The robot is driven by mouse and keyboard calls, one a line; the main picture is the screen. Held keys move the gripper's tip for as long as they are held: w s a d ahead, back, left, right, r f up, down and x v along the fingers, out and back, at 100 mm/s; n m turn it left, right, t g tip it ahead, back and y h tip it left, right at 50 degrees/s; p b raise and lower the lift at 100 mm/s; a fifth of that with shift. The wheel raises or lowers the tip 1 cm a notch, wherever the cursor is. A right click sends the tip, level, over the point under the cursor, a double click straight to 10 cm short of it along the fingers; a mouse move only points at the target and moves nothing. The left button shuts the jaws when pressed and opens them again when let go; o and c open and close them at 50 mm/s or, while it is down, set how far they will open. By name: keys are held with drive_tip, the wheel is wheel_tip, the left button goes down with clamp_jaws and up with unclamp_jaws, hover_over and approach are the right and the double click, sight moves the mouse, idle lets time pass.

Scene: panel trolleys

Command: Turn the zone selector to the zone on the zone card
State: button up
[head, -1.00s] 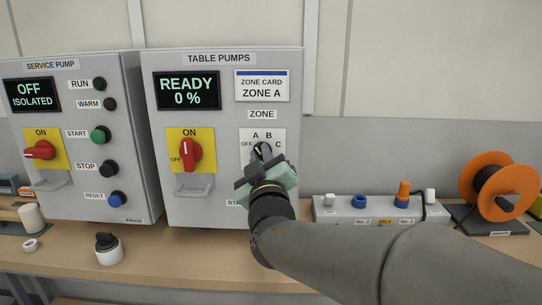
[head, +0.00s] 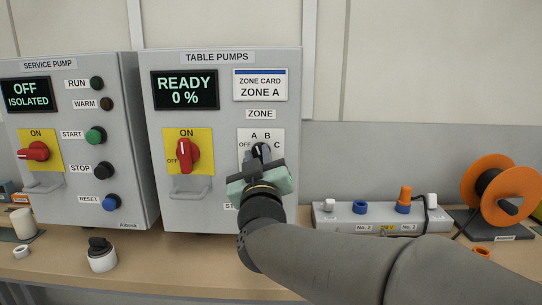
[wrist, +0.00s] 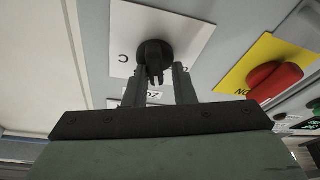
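The zone selector is a black knob (head: 262,149) on a white plate (head: 275,134) lettered OFF, A, B, C. The zone card (head: 260,86) above it reads ZONE A. My gripper (head: 259,157) is in front of the selector and hides its lower part. In the wrist view, the knob (wrist: 154,52) is just beyond the fingertips, with its narrow grip between the two fingers. My gripper (wrist: 160,73) is open there, with gaps beside the grip. I cannot tell for certain which letter the knob points to.
Left of the selector is a red ON/OFF handle (head: 184,154) on a yellow plate. The display (head: 185,89) reads READY 0 %. A grey socket box (head: 330,218) and an orange reel (head: 487,183) stand on the bench to the right.

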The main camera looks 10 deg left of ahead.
drive_tip(key=shift+w+d+r, duration=0.2)
drive_tip(key=shift+w+d, duration=0.1)
drive_tip(key=shift+w, duration=0.05)
drive_tip(key=shift+s+d, duration=0.1)
drive_tip(key=shift+f+b+v, duration=0.15)
drive_tip(key=shift+b+v, duration=0.4)
drive_tip(key=shift+v, duration=0.9)
drive_tip(key=shift+f+b+v, duration=0.1)
drive_tip(key=shift+b+v, duration=0.45)
drive_tip(key=shift+v, duration=0.85)
